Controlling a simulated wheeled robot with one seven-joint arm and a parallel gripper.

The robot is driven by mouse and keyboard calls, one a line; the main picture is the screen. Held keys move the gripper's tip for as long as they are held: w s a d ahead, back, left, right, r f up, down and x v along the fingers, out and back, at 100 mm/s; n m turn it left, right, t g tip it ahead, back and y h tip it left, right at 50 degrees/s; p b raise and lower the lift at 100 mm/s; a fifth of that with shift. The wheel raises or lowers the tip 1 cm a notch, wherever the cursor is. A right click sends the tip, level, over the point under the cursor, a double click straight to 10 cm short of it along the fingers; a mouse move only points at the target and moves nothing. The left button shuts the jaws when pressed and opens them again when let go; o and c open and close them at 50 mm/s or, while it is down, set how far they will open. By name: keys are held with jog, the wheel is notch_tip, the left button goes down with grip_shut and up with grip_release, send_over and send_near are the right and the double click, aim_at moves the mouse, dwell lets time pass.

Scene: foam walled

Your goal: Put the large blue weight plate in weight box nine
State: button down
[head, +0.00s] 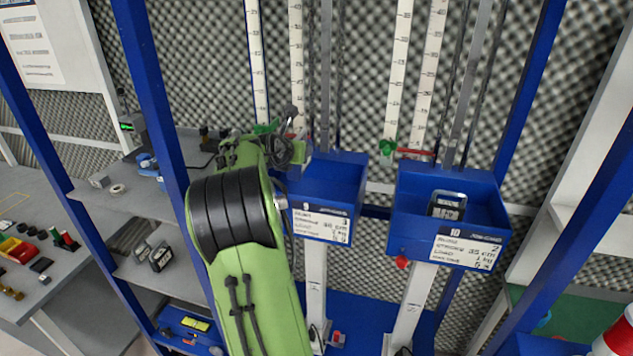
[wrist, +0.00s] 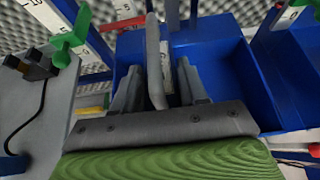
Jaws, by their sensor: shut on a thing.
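My gripper (wrist: 158,82) is above and at the near side of an open blue box, weight box nine (head: 325,230), and points into it. The same box fills the middle of the wrist view (wrist: 232,75). In the head view my green arm hides the fingers.
Weight box ten (head: 405,240) hangs to the right with a dark grey block (head: 446,204) in it. Blue uprights (head: 150,100) and scale rails (head: 398,70) stand around the boxes. A grey shelf (head: 135,195) with small parts is at left.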

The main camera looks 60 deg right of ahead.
aim_at(293, 179)
jog(key=a+f, duration=0.2)
jog(key=f, duration=0.1)
jog(key=shift+s, duration=0.2)
jog(key=f, duration=0.2)
jog(key=d+f, duration=0.1)
jog(key=f, duration=0.1)
jog(key=shift+f, duration=0.3)
jog(key=shift+w+a+f, duration=0.15)
jog(key=shift+f, duration=0.3)
jog(key=c, duration=0.9)
grip_release()
jog(key=shift+a+f, duration=0.1)
jog(key=shift+f, duration=0.25)
jog(key=shift+c, duration=0.2)
jog(key=o, duration=0.3)
jog(key=shift+a+r, duration=0.1)
jog(key=shift+o, duration=0.2)
jog(key=b+v, duration=0.1)
jog(key=v, duration=1.1)
jog(key=shift+b, duration=0.35)
